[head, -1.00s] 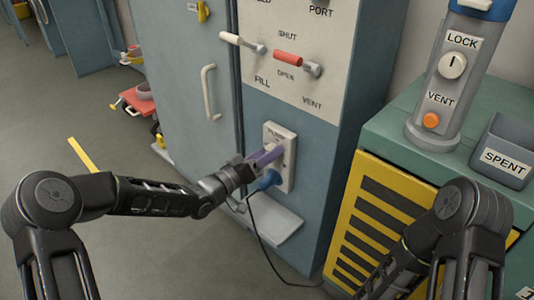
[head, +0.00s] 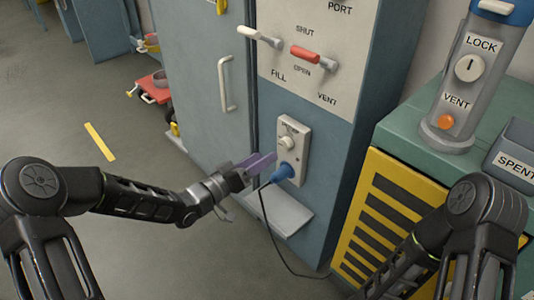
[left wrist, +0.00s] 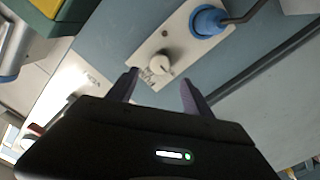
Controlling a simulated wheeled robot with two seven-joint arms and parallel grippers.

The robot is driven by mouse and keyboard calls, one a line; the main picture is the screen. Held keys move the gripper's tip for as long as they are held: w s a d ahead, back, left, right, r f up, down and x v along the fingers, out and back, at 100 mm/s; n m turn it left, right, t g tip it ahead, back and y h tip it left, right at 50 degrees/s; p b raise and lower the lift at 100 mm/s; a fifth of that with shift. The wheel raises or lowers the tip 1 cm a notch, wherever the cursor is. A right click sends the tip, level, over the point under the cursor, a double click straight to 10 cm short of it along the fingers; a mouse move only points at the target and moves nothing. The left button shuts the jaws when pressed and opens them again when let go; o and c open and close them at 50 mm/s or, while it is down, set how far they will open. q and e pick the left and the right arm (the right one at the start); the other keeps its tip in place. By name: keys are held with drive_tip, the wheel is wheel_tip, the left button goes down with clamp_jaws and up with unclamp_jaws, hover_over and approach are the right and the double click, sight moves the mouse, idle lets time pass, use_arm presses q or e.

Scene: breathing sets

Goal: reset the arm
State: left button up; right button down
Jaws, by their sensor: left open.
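My left gripper (head: 257,164) is in front of the blue cabinet, just left of the white pump panel (head: 304,130). Its purple fingers are apart with nothing between them. In the left wrist view the fingers (left wrist: 158,88) point toward the panel's white knob (left wrist: 160,66) but stay clear of it. A blue plug (head: 283,173) with a dark cable sits in the panel's lower socket; it also shows in the left wrist view (left wrist: 208,21). My right arm (head: 465,235) is at the lower right, and its gripper is out of view.
White (head: 262,37) and red (head: 312,55) levers stick out above the panel. A small shelf (head: 285,210) juts out below it. A green-topped bench with a grey cylinder (head: 470,75) and a SPENT bin (head: 515,155) stands right. The floor at left is open.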

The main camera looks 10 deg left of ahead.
idle(0.4)
use_arm(q)
drive_tip(key=s+a+f+n+g+y, duration=0.1)
drive_tip(key=s+f+g+y, duration=0.2)
drive_tip(key=f, duration=0.7)
drive_tip(key=s+a+f+n+g+y, duration=0.1)
drive_tip(key=s+f+n+g+y, duration=0.15)
drive_tip(key=s+f, duration=0.5)
drive_tip(key=s+d+f+g+y, duration=0.1)
drive_tip(key=s+f+g, duration=0.2)
drive_tip(key=s+f, duration=0.6)
drive_tip(key=s+f+g+y, duration=0.1)
drive_tip(key=s+f+g, duration=0.4)
drive_tip(key=s, duration=0.8)
wheel_tip(320, 180, up, 26)
drive_tip(key=s+d+p, duration=0.1)
drive_tip(key=d+p, duration=0.1)
drive_tip(key=p, duration=2.4)
drive_tip(key=shift+s+f+t, duration=0.2)
drive_tip(key=shift+s+t, duration=0.05)
drive_tip(key=shift+t, duration=0.1)
drive_tip(key=shift+m, duration=0.25)
